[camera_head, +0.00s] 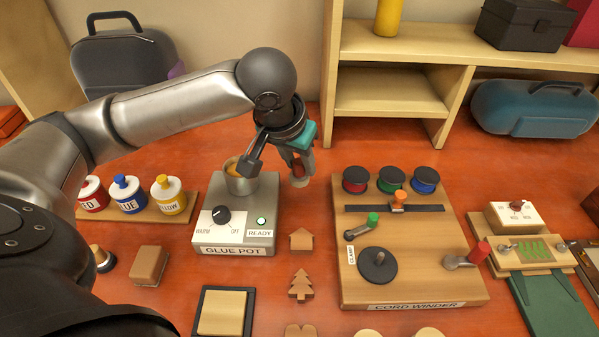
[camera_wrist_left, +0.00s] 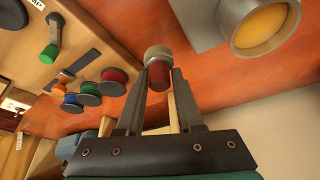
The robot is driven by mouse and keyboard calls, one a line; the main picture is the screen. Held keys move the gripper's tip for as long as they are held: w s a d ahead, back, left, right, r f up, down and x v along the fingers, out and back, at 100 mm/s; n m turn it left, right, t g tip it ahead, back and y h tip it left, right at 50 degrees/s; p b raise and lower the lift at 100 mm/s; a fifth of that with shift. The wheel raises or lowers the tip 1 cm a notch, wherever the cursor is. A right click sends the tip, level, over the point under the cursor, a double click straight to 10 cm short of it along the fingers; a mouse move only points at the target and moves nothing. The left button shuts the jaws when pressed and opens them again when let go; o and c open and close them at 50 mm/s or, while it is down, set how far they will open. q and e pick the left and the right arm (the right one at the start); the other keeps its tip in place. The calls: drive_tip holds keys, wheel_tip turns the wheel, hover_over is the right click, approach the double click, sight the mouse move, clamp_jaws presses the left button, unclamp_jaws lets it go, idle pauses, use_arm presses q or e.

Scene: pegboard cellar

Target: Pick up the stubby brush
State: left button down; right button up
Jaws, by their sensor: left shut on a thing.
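The stubby brush (camera_head: 299,181) has a dark red handle and a pale round end, which points down just right of the glue pot (camera_head: 233,245). My left gripper (camera_head: 303,162) comes down over it from above and is shut on the handle. In the left wrist view the brush (camera_wrist_left: 158,56) sits between the two fingers of the gripper (camera_wrist_left: 158,86), its pale end outward. Part of the handle is hidden by the fingers in the head view. I cannot tell whether the pale end touches the table. My right gripper is not in view.
The glue pot's metal cup stands close left of the gripper. The cord winder (camera_head: 408,285) with coloured spools is to the right. Paint jars (camera_head: 128,196) stand at left. Wooden shapes (camera_head: 300,285) lie in front. A shelf (camera_head: 395,95) stands behind.

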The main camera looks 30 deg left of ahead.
sight(300, 161)
use_arm(q)
wheel_tip(300, 161, up, 14)
drive_tip(key=p, duration=0.4)
drive_tip(key=c, duration=1.1)
unclamp_jaws()
clamp_jaws()
